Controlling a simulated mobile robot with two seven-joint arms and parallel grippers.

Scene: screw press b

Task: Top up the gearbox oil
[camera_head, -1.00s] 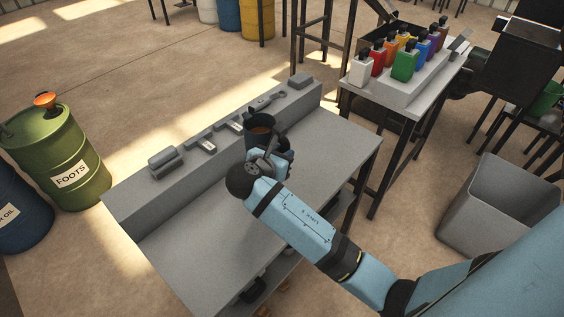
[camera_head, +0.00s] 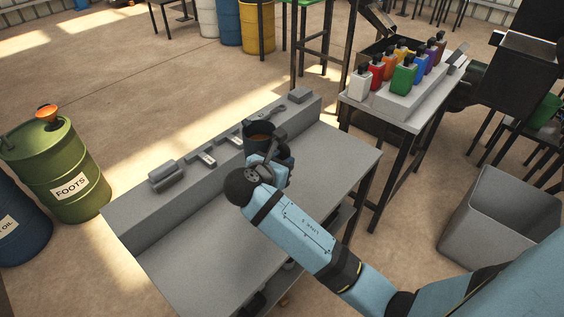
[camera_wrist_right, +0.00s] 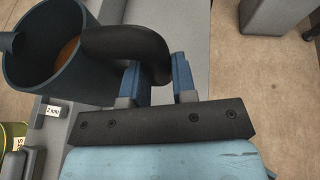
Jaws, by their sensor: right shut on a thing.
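A dark blue-grey oil jug (camera_head: 259,133) with brown liquid inside stands out above the grey workbench; it also shows in the right wrist view (camera_wrist_right: 30,75). My right gripper (camera_head: 277,160) is shut on the jug's black handle, which passes between the two blue fingers (camera_wrist_right: 160,80) in the right wrist view. The jug looks roughly upright. I cannot tell whether its base touches the bench. My left gripper is not in view. No gearbox can be made out for certain.
The grey workbench (camera_head: 190,255) has a raised back ledge with several tools. A green FOOTS drum (camera_head: 65,170) with an orange funnel (camera_head: 47,113) stands left. Coloured bottles (camera_head: 403,77) stand on a table at back right. A grey bin (camera_head: 500,220) stands on the floor at right.

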